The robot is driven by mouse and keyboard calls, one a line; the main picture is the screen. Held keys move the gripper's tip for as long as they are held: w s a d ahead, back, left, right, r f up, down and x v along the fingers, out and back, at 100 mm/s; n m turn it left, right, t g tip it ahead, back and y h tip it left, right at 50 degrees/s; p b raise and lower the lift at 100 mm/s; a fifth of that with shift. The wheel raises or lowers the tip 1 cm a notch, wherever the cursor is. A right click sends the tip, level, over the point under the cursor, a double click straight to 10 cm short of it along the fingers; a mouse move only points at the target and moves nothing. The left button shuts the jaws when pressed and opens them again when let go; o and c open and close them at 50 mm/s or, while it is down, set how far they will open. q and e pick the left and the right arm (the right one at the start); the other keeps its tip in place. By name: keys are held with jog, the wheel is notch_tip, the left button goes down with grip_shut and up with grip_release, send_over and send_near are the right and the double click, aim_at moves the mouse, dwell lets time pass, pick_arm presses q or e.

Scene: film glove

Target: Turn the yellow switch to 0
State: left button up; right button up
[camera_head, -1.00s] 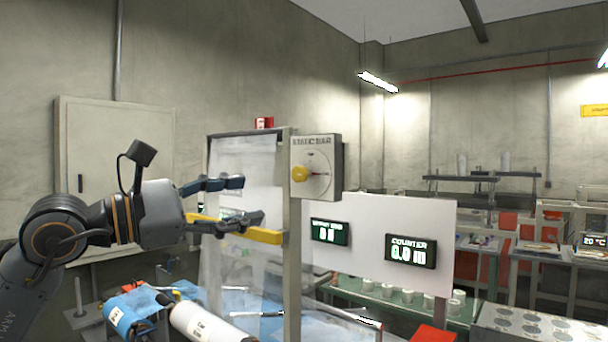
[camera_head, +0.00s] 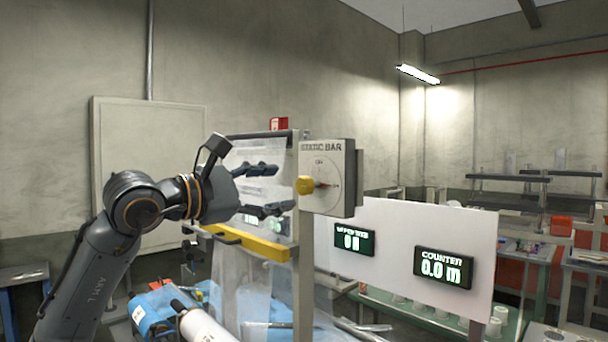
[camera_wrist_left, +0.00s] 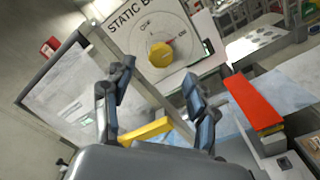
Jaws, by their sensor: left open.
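The yellow switch (camera_head: 306,185) is a round knob on the white STATIC BAR panel (camera_head: 327,150), on a post right of my left gripper. In the left wrist view the yellow switch (camera_wrist_left: 160,55) shows with its dial, lying ahead of and between the fingers. A thin red pointer on the dial points to the right; its labels are too small to read surely. My left gripper (camera_head: 268,190) is open and empty. Its fingertips are left of the knob and look apart from it. In the left wrist view the gripper (camera_wrist_left: 155,85) has its two fingers spread wide.
A yellow bar (camera_head: 245,243) runs below the gripper to the post. A white board with a COUNTER display (camera_head: 443,268) reading 0.0 m stands to the right. Clear film (camera_head: 245,290) hangs behind the gripper. A white roll (camera_head: 203,325) lies below.

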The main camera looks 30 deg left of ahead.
aim_at(301, 187)
pick_arm(q)
jog(key=p+x, duration=0.1)
jog(key=x, duration=0.3)
jog(key=shift+w+d+r, duration=0.1)
jog(key=shift+w, duration=0.05)
jog(key=p+x, duration=0.1)
jog(key=x, duration=0.2)
jog(key=shift+p, duration=0.35)
jog(key=shift+w, duration=0.2)
jog(key=shift+c, duration=1.1)
jog(key=c, duration=1)
pick_arm(e)
jog(key=r, duration=0.1)
jog(key=w+r, duration=0.1)
jog(key=r, duration=0.1)
jog(key=shift+w+a+r, duration=0.1)
jog(key=shift+w+r, duration=0.2)
